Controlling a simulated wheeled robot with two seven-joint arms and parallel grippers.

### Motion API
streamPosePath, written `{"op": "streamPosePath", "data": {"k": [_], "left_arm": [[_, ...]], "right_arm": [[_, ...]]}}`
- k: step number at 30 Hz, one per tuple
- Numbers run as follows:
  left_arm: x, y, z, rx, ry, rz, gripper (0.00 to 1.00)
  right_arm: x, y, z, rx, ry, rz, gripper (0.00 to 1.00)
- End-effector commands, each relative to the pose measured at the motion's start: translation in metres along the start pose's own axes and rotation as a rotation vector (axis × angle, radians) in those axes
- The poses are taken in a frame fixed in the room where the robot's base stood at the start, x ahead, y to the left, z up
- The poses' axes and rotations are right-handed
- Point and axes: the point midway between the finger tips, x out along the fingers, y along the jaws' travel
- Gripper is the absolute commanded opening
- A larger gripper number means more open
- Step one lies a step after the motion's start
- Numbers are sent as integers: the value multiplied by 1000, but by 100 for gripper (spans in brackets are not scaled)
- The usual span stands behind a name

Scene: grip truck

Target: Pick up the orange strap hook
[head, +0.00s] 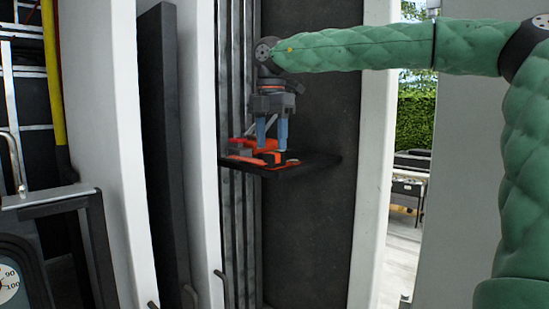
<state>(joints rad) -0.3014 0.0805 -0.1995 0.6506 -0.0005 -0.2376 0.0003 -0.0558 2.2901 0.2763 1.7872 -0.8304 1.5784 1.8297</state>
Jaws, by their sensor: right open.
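An orange strap (246,161) lies in a loose heap on a small dark shelf (310,165) against the dark wall. Its hook cannot be made out clearly; a small metallic piece (292,162) shows at the right end of the strap, and a dark block with orange sides (268,158) sits in the middle. My right gripper (271,148) points down over the shelf from above. Its two blue fingers are apart, with their tips just above or beside the block; I cannot tell whether they touch it. My left gripper is not in view.
White upright posts (108,120) and a tall dark panel (165,150) stand left of the shelf. Vertical metal rails (232,80) run behind the shelf's left end. A yellow pole (52,80) and a gauge (8,283) are at far left. An opening shows a hedge (415,125) outside.

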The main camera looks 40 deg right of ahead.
Motion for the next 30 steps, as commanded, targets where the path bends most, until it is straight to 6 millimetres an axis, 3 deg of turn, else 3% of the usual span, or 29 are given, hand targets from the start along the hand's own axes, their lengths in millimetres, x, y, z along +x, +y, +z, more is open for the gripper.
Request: {"op": "streamPosePath", "data": {"k": [2, 12, 22, 30], "left_arm": [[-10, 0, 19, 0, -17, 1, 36], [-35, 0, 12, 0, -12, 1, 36], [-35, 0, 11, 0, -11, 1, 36], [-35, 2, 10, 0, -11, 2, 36]], "right_arm": [[2, 0, 2, -2, 3, 0, 53], [37, -1, 5, 0, 2, -1, 53], [42, -1, 5, 0, 0, 2, 53], [43, -1, 5, 0, 1, 1, 2]]}}
